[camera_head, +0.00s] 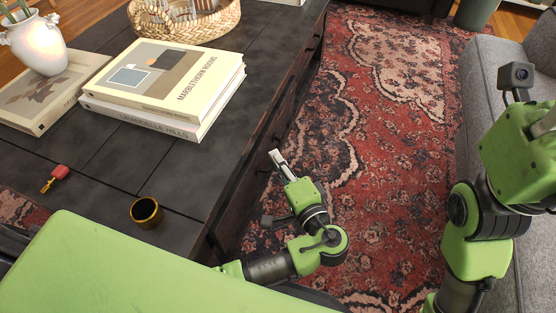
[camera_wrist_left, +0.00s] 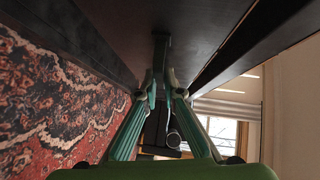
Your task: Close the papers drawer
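The dark coffee table (camera_head: 115,170) fills the left of the head view, with its drawer side (camera_head: 286,110) facing the rug. My left gripper (camera_head: 275,156) is low against this side, near its close end. In the left wrist view, a dark drawer front (camera_wrist_left: 125,25) spans the top, with a dark bar handle (camera_wrist_left: 161,48) standing out from it. The fingers of my left gripper (camera_wrist_left: 162,85) converge on this handle and appear shut on it. How far the drawer stands out, and its contents, are hidden. My right gripper is out of view; only its arm shows.
On the tabletop are stacked books (camera_head: 165,85), a wicker basket (camera_head: 187,22), a white vase (camera_head: 38,45) on another book, a gold cup (camera_head: 146,212) and a red-tagged key (camera_head: 55,177). The red rug (camera_head: 375,150) is clear up to the grey sofa (camera_head: 480,75).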

